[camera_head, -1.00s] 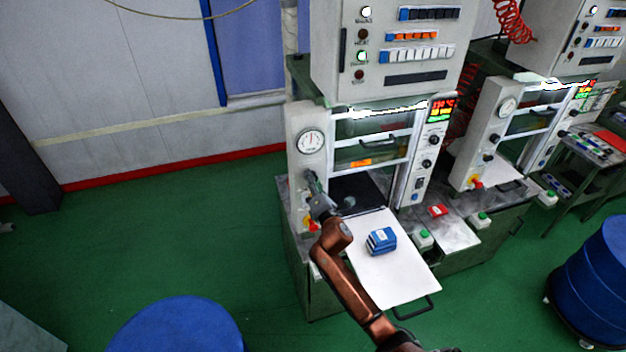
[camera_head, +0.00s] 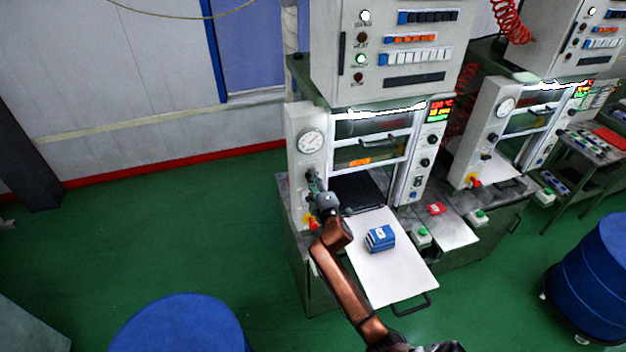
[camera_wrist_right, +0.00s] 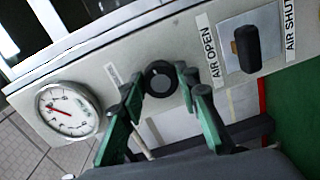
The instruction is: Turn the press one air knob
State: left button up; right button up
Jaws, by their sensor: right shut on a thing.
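The first press has a white front panel (camera_head: 306,122) with a round gauge (camera_head: 311,142). In the right wrist view the gauge (camera_wrist_right: 68,109) is at left and a round black knob (camera_wrist_right: 160,78) is in the middle. A black lever (camera_wrist_right: 246,48) on a plate sits to the right, between labels "AIR OPEN" and "AIR SHUT". My right gripper (camera_wrist_right: 160,84) has its green fingers on both sides of the round knob and is shut on it. In the head view my right gripper (camera_head: 314,182) is at the panel below the gauge, covering the knob. My left gripper is out of view.
A blue block (camera_head: 381,238) lies on the white pull-out plate (camera_head: 385,280) beside my right arm. A red and yellow switch (camera_head: 312,223) is just below the gripper. A second press (camera_head: 487,130) stands to the right. Blue drums (camera_head: 180,325) stand on the green floor.

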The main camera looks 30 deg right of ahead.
dwell(0.6)
jog(key=o, duration=1.2)
jog(key=shift+c, duration=0.2)
jog(key=shift+s, duration=0.1)
jog(key=v, duration=1.1)
jog(key=shift+s+a, duration=0.25)
jog(key=shift+s, duration=0.1)
jog(key=shift+f+m, duration=0.15)
jog(key=shift+m, duration=0.15)
